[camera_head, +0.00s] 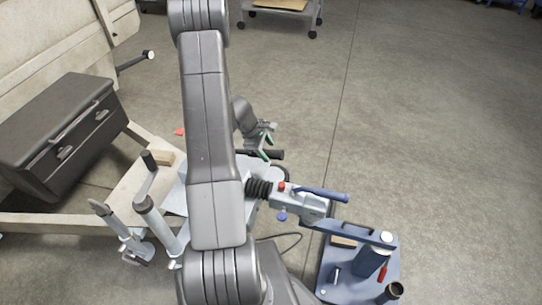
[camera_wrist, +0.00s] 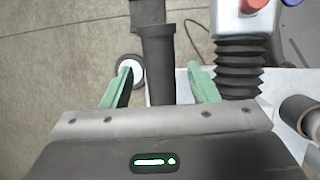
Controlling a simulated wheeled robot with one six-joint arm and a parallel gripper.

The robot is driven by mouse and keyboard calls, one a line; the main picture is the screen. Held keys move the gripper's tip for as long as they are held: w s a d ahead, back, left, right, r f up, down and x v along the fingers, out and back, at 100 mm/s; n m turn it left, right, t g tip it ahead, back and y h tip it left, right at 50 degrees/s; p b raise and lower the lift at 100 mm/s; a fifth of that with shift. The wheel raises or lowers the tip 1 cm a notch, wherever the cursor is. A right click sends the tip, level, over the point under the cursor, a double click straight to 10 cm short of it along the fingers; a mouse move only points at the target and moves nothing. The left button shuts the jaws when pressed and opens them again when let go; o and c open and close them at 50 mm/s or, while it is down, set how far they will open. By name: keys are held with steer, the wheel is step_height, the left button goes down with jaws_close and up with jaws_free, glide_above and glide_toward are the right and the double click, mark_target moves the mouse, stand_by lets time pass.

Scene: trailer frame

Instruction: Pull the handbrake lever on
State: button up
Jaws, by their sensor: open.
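The handbrake lever, a dark bar with a thick grip, shows in the wrist view (camera_wrist: 158,62), running up from between the fingers. In the head view its dark end (camera_head: 270,154) sticks out to the right just below my gripper (camera_head: 267,146). In the wrist view my gripper (camera_wrist: 161,72) is open, with one green finger on each side of the lever. My arm hides the lever's base in the head view.
A blue stand (camera_head: 345,285) is at lower right. A grey crank post (camera_head: 158,225) stands left. Floor at right is clear.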

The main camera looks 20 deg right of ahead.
mark_target(269, 151)
steer(key=shift+x, duration=2)
jaws_close()
steer(key=shift+a+r, duration=0.1)
